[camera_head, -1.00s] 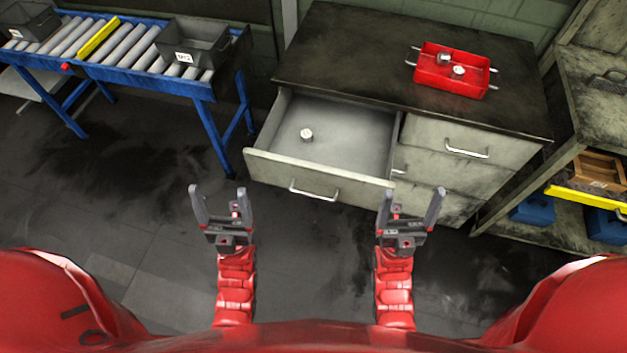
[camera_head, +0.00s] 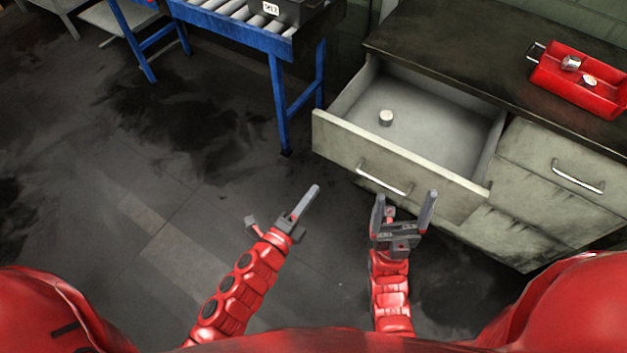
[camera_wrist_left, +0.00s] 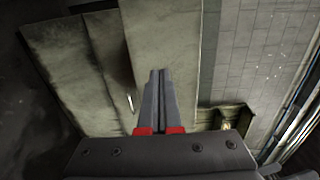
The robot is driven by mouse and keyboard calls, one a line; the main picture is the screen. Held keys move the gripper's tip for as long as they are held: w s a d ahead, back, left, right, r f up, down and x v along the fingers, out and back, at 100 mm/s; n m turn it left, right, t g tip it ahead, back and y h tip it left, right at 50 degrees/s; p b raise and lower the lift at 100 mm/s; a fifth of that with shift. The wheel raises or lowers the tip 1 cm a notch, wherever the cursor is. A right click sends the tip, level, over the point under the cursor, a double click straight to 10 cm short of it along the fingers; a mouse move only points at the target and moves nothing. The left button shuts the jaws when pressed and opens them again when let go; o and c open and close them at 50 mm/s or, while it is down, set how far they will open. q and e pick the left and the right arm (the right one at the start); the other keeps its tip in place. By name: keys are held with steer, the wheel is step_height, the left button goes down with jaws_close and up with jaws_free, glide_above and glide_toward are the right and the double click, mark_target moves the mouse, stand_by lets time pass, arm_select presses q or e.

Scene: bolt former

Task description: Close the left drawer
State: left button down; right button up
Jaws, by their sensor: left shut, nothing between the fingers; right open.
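The left drawer (camera_head: 345,153) of the grey cabinet is pulled out, with a metal bar handle (camera_head: 384,179) on its front. A small round metal part (camera_head: 385,117) stands inside it. My left gripper (camera_head: 312,192) is shut and empty, in front of the drawer and left of its handle, apart from it. Its shut fingers (camera_wrist_left: 157,100) also show in the left wrist view against pale cabinet panels. My right gripper (camera_head: 405,200) is open and empty, just in front of the drawer front, below and right of the handle; I cannot tell whether it touches.
The dark cabinet top (camera_head: 480,60) carries a red tray (camera_head: 575,85) with two metal parts. Closed drawers with a handle (camera_head: 578,177) are at right. A blue roller conveyor (camera_head: 245,30) with a grey bin (camera_head: 300,8) stands at back left.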

mark_target(344, 151)
arm_select(q)
steer(key=p+x, duration=0.1)
steer(key=x, duration=1.1)
steer(key=shift+w+d+r+p, duration=0.15)
steer(key=shift+w+d+p, duration=0.05)
steer(key=shift+d+p, duration=0.15)
steer(key=shift+w, duration=0.1)
